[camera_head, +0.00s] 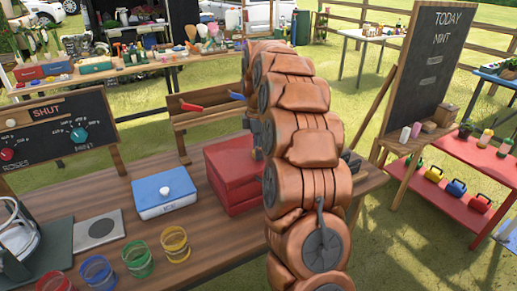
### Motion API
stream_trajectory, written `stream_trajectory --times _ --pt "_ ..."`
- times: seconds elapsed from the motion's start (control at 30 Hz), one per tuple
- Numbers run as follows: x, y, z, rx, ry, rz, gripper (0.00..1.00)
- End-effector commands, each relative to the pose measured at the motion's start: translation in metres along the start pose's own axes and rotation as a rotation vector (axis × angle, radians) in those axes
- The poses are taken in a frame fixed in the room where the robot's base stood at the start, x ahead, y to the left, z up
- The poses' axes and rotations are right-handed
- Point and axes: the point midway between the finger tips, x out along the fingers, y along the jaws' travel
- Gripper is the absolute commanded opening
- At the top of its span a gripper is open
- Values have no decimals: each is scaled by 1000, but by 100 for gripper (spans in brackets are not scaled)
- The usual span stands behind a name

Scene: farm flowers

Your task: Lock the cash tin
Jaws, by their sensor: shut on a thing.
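A red box (229,172), which looks like the cash tin, sits on the brown wooden table (215,240) with its lid down. My copper-coloured arm stands in front of its right side and hides that part, so I cannot see a key or lock. My gripper is hidden behind my arm, so its fingers and anything in them do not show. Small grey parts show at the arm's left edge beside the tin; I cannot tell what they are.
A blue-topped box (164,191) with a white knob stands left of the tin. Several coloured glasses (137,258) line the front edge. A "SHUT" board (60,135) stands left, a wooden rack (205,112) behind, and a "TODAY MINT" board (436,65) right.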

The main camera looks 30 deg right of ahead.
Motion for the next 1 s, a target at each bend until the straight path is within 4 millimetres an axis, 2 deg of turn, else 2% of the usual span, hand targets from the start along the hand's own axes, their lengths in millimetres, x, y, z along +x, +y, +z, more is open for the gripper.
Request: stream_trajectory --times 0.33,0.37,0.57,1.0 --pt "0 0 0 -3 0 -2 6" --pt "0 0 0 -3 0 -2 44" --pt "0 0 0 -2 0 -1 64" --pt "-3 0 0 -1 0 2 66"
